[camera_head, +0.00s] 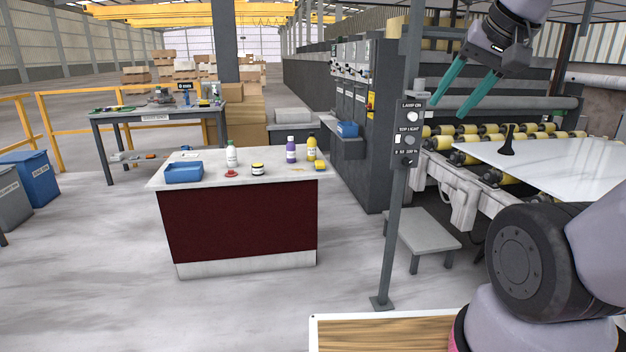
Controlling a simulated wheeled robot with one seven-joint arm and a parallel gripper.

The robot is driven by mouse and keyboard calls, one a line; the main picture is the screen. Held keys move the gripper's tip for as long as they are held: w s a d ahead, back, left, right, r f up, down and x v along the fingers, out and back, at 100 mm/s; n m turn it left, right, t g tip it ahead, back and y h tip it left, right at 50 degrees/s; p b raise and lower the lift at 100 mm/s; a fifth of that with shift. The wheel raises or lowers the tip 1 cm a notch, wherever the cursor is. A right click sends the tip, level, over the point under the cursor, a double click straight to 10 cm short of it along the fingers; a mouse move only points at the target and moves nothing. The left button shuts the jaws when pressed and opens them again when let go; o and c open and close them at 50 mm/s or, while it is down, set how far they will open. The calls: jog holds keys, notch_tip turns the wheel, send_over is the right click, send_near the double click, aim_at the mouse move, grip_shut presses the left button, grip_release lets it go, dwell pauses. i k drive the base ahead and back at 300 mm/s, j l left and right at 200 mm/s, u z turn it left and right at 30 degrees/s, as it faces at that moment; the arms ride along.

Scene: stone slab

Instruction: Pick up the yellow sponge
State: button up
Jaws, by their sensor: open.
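A small yellow block (320,166), which looks like the sponge, lies at the right end of the pale top of the dark red counter (238,226). It is small in the picture, so its detail is hard to tell. My gripper (450,101) is at the upper right, with two teal fingers spread apart and nothing between them. It is well apart from the counter and the yellow block.
A grey post (392,240) stands right of the counter.

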aim_at(320, 166)
jog(key=i+l+u, duration=0.1)
jog(key=i, duration=2)
jog(key=i+l+u, duration=0.1)
jog(key=i+u, duration=0.15)
jog(key=i, duration=0.15)
jog(key=i+l+u, duration=0.25)
jog(key=i, duration=0.15)
jog(key=i+l+u, duration=0.25)
jog(key=i+j, duration=0.05)
jog(key=i, duration=0.05)
